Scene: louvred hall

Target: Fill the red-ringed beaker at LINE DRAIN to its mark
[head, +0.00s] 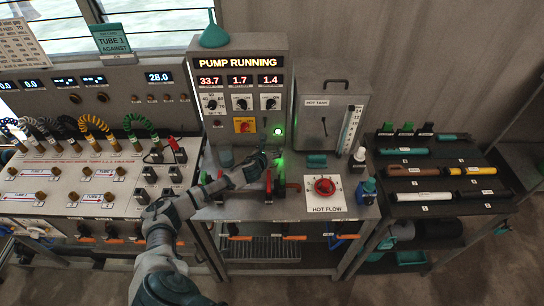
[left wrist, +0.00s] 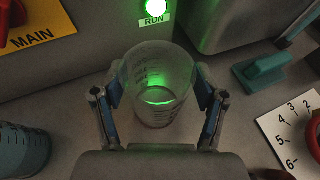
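A clear graduated beaker (left wrist: 157,88) stands below the green RUN light, between the two fingers of my left gripper (left wrist: 160,92). The pads lie right at its sides; whether they press on it is unclear. Green light shines through it; I see no red ring on it. In the head view my left gripper (head: 268,160) reaches to the pump cabinet's foot, where the beaker is hard to make out. A second, blue-grey beaker (left wrist: 22,150) stands left of the gripper, also in the head view (head: 225,157). I cannot read a LINE DRAIN label. My right gripper is out of view.
The pump cabinet (head: 240,85) reads PUMP RUNNING, with 33.7, 1.7 and 1.4. Red-handled valves (head: 268,184) stand just before the gripper. A HOT FLOW dial (head: 324,187) and hot tank (head: 322,125) are to the right. A hose panel (head: 75,165) is at left, a tool rack (head: 440,208) at right.

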